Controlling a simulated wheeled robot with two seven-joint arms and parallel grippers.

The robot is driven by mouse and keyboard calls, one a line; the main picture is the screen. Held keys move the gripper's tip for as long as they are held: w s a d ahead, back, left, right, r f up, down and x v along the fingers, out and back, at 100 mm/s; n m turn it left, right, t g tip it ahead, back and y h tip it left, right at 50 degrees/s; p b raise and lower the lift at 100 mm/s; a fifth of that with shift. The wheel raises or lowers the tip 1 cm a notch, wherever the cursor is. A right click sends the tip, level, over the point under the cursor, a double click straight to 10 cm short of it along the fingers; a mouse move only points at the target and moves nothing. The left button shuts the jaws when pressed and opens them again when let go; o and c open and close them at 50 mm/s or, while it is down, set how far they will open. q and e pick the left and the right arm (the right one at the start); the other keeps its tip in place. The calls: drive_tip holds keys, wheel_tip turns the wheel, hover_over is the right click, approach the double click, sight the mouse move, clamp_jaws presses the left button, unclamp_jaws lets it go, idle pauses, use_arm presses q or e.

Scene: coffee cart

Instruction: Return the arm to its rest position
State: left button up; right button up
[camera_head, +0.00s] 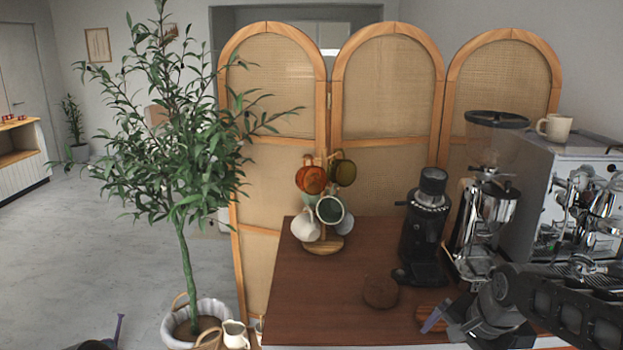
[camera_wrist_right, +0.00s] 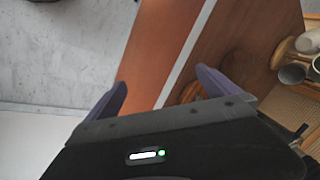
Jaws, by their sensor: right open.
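My right arm comes in from the right in the head view. Its gripper (camera_head: 437,318) is over the front right of the wooden cart top (camera_head: 330,285), with one purple finger showing. In the right wrist view my right gripper (camera_wrist_right: 163,90) has its two purple fingers wide apart, with nothing between them. The cart's edge and the pale floor lie beyond the fingers. My left gripper (camera_head: 118,330) shows only as a purple finger and a dark part at the bottom left edge; its jaw opening is hidden.
A black grinder (camera_head: 425,230), a second grinder (camera_head: 490,215) and an espresso machine (camera_head: 570,190) with a cup (camera_head: 554,127) on top crowd the right. A mug tree (camera_head: 323,243) stands at the back left. A round brown object (camera_head: 380,292) lies near the front. A potted tree (camera_head: 185,250) stands left.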

drive_tip(key=s+a+f+n+y, duration=0.1)
drive_tip(key=a+f+n, duration=0.2)
drive_tip(key=a+f, duration=0.55)
drive_tip(key=s+a+f+n+y, duration=0.1)
drive_tip(key=a+f+n, duration=0.3)
drive_tip(key=f, duration=1)
drive_tip(key=s+a+f+g, duration=0.2)
drive_tip(key=s+a+f, duration=0.2)
drive_tip(key=s+f, duration=0.3)
drive_tip(key=s+a+f+n+g+y, duration=0.1)
drive_tip(key=s+a+f, duration=0.3)
drive_tip(key=s, duration=1.2)
wheel_tip(320, 180, down, 4)
drive_tip(key=shift+f+n+g, duration=0.15)
drive_tip(key=shift+n+g, duration=0.15)
drive_tip(key=shift+g, duration=0.2)
drive_tip(key=shift+c, duration=0.6)
